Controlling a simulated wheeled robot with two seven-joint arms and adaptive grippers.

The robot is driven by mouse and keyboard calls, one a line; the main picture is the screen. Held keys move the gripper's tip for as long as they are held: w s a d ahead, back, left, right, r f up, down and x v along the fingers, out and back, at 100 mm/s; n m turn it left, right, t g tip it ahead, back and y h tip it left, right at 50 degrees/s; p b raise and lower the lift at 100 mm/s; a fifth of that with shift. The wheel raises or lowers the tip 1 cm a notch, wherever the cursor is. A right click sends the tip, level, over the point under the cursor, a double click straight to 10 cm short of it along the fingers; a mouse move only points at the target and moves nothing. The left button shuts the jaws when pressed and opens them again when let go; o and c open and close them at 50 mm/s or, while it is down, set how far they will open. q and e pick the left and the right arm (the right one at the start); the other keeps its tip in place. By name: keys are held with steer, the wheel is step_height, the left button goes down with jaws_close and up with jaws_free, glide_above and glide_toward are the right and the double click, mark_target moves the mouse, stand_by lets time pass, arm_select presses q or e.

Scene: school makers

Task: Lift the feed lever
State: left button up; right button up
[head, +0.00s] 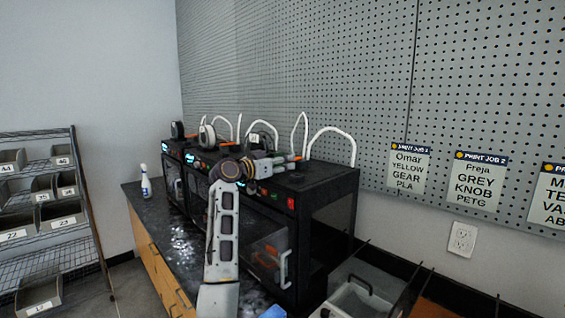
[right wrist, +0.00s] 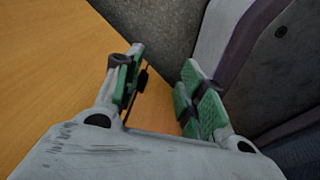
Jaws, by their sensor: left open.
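My left gripper (head: 290,159) is open above the front top edge of this printer, pointing right. A small orange part shows at its fingertips; I cannot tell whether it is the feed lever or whether the fingers touch it. The lever is otherwise not clearly visible. My right gripper (right wrist: 163,68) is open and empty in the right wrist view, with green finger pads.
White filament tubes (head: 333,131) arch above the printers. A spray bottle (head: 146,182) stands at the dark counter's far end. A grey bin (head: 358,298) is at the lower right. Wire shelving (head: 45,262) stands at left. A wooden surface (right wrist: 55,75) lies near my right gripper.

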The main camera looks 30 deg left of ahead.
steer(key=shift+w, duration=0.1)
arm_select(q)
steer(key=c, duration=0.6)
jaws_close()
arm_select(e)
steer(key=shift+a, duration=0.45)
steer(key=shift+d+r, duration=0.1)
steer(key=shift+r, duration=0.05)
